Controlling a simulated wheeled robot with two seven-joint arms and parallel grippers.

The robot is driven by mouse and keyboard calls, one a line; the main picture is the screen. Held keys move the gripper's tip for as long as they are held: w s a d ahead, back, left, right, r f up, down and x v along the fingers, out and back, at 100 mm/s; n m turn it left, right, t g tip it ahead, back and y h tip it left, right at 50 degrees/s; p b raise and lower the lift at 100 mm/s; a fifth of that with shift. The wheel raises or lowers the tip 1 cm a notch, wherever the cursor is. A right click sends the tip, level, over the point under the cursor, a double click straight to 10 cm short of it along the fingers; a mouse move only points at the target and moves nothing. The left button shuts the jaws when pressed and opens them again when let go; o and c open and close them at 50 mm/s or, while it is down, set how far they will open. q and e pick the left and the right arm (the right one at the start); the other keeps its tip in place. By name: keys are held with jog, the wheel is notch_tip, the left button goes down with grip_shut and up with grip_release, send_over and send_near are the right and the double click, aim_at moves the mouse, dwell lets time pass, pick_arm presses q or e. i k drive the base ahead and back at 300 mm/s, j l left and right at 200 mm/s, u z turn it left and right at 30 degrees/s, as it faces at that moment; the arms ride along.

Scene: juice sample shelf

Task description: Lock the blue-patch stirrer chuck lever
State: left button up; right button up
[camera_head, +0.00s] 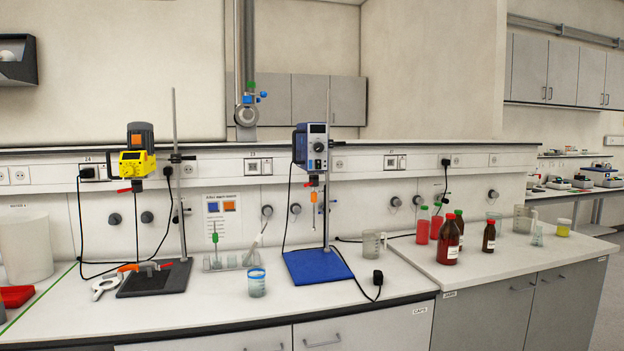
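A blue stirrer (301,147) with a pale front panel is mounted on an upright rod above a flat blue base (317,267). Under its head is a small chuck (314,181) with a small red part at its side that looks like a lever; it is too small to tell its position. A short orange-tipped piece (314,197) hangs below. A yellow stirrer (137,164) stands to the left on a dark base (155,279), with a red lever (124,190) sticking out left. Neither of my grippers is in view.
A blue-rimmed beaker (257,283) stands left of the blue base. A glass rack (230,262) is behind it. A black plug (378,278) and cable lie right of the base. Red bottles (448,241) and a clear jug (374,244) stand farther right. The front bench strip is clear.

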aim_at(313, 181)
jog(key=l+u, duration=0.25)
jog(key=l, duration=0.6)
jog(key=k+l+u, duration=0.25)
jog(key=l, duration=0.55)
jog(key=i+j+z, duration=0.1)
jog(key=j+z, duration=0.15)
jog(key=j, duration=0.6)
jog(key=j+z, duration=0.25)
jog(key=j, duration=0.55)
jog(key=j+z, duration=0.25)
jog(key=j, duration=0.6)
jog(key=k+j+z, duration=0.1)
jog(key=j+z, duration=0.15)
jog(key=j, duration=0.6)
jog(key=i+u, duration=0.1)
jog(key=i, duration=0.9)
